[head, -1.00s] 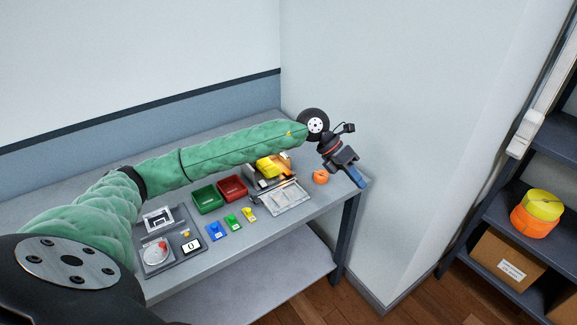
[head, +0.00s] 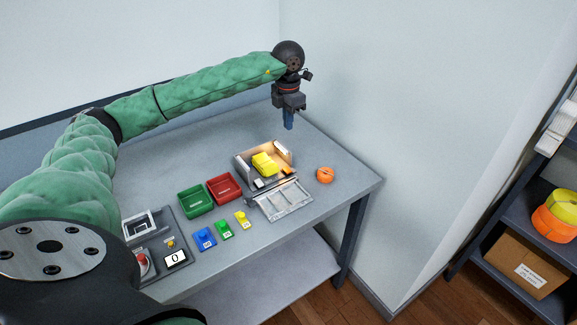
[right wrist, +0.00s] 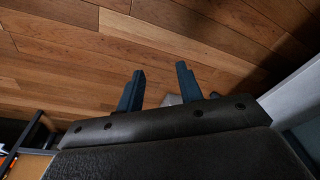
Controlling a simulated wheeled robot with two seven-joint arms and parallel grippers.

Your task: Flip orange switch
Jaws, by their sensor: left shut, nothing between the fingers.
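A grey control panel (head: 150,258) lies at the table's left end, partly hidden by my left arm. A small orange-yellow switch or knob (head: 170,243) stands on it, too small for its position to be clear. A red round button (head: 142,261) and a display reading 0 (head: 176,258) are beside it. My left gripper (head: 289,126) is shut and empty, pointing down above the table's back right part, far from the panel. My right gripper (right wrist: 158,82) is open and empty, with wood floor beyond its fingers in the right wrist view.
Green (head: 196,203) and red (head: 224,187) trays sit mid-table. Blue (head: 205,239), green (head: 223,230) and yellow (head: 241,220) small pieces lie in front. An open box (head: 243,172) holds a yellow thing; an orange round object (head: 325,174) is to its right. A wall stands behind.

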